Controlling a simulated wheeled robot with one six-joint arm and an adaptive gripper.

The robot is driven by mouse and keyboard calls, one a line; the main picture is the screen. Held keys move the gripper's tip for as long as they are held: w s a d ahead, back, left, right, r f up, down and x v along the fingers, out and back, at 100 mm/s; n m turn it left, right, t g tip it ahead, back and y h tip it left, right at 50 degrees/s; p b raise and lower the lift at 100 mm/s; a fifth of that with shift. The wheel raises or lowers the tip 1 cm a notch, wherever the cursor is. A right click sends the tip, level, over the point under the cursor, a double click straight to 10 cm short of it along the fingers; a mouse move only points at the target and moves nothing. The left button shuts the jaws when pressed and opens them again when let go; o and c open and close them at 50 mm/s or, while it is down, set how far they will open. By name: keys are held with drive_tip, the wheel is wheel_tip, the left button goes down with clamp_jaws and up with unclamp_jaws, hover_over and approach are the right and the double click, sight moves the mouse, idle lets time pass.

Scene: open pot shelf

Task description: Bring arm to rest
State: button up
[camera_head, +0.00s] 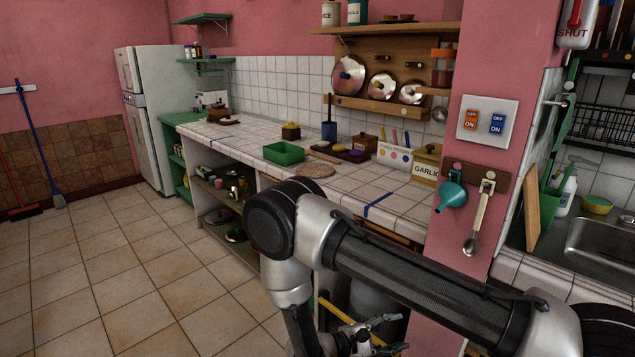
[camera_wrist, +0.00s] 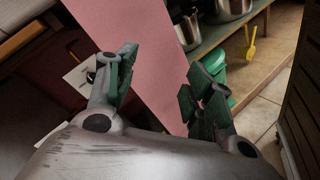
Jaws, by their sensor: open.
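My gripper (camera_wrist: 160,76) is open in the wrist view, its two dark green-padded fingers spread apart. Nothing is between them; a pink wall edge shows behind the gap. In the head view my arm reaches across the lower right, bends at the elbow and hangs down in front of the counter. There my gripper (camera_head: 386,335) shows partly at the bottom edge, low beside the open shelf. The bottom edge of the picture cuts off part of my wrist.
A tiled counter (camera_head: 330,186) runs along the wall, with a green tray (camera_head: 284,153) and a garlic box (camera_head: 425,172) on it. A pink pillar (camera_head: 478,215) stands close to my arm. Pots (camera_wrist: 188,29) stand on the shelf. Tiled floor (camera_head: 150,262) is free at left.

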drive_tip(key=s+d+r+m+y, duration=0.4)
drive_tip(key=s+d+r+y, duration=0.1)
drive_tip(key=r, duration=0.9)
drive_tip(key=s+d+r+m+y, duration=0.4)
drive_tip(key=s+d+r+y, duration=0.1)
drive_tip(key=r, duration=0.9)
drive_tip(key=s+d+r+m+g+y, duration=0.1)
drive_tip(key=s+d+r+m+y, duration=0.4)
drive_tip(key=r, duration=0.9)
drive_tip(key=shift+s+d+r+y, duration=0.3)
drive_tip(key=shift+d+r, duration=0.1)
drive_tip(key=shift+d, duration=0.65)
